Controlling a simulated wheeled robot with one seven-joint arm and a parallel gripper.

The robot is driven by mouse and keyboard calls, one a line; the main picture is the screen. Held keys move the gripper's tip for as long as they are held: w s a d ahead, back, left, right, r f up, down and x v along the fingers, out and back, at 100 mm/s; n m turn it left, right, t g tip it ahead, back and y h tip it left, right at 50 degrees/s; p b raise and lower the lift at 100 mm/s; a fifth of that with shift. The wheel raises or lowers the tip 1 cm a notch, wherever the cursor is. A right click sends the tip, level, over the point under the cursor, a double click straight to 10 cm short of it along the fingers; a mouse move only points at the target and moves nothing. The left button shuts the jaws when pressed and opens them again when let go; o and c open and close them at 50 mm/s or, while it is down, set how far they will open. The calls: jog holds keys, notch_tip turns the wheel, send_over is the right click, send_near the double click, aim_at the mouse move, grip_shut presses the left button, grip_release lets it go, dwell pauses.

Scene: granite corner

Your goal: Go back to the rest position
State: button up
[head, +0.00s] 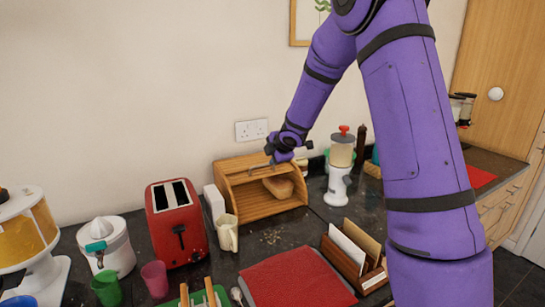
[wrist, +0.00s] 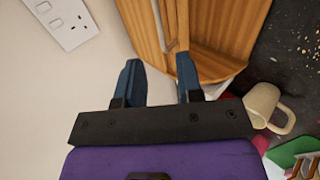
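My purple arm reaches down from the upper right in the head view. My gripper (head: 270,152) is at the top edge of a wooden bread box (head: 233,188). In the wrist view the two blue fingers of my gripper (wrist: 158,64) stand apart with nothing held between them. The bread box (wrist: 225,35) lies just beyond the fingertips there; I cannot tell whether they touch it. The box's front is open and a loaf of bread (head: 279,187) shows inside.
A red toaster (head: 178,225), a cream mug (head: 227,235) and a white grinder (head: 338,175) stand near the box. A wooden letter rack (head: 352,265) and red mat (head: 298,280) are in front. A wall socket (head: 252,130) is behind my gripper.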

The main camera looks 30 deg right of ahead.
jog(key=s+a+r+m+g+h, duration=0.1)
jog(key=s+a+r+m+h, duration=0.2)
jog(key=s+r+m, duration=1)
jog(key=s+a+r+m+g+y, duration=0.1)
jog(key=s+a, duration=0.1)
jog(key=s, duration=0.8)
jog(key=s+a+r+m+g+y, duration=0.1)
jog(key=s+a+m, duration=0.1)
jog(key=s, duration=0.8)
jog(key=s+a+r+m+g+y, duration=0.1)
jog(key=s+a+m, duration=0.1)
jog(key=s, duration=0.9)
jog(key=shift+a+r, duration=0.3)
jog(key=shift+a, duration=0.35)
jog(key=shift+s, duration=0.1)
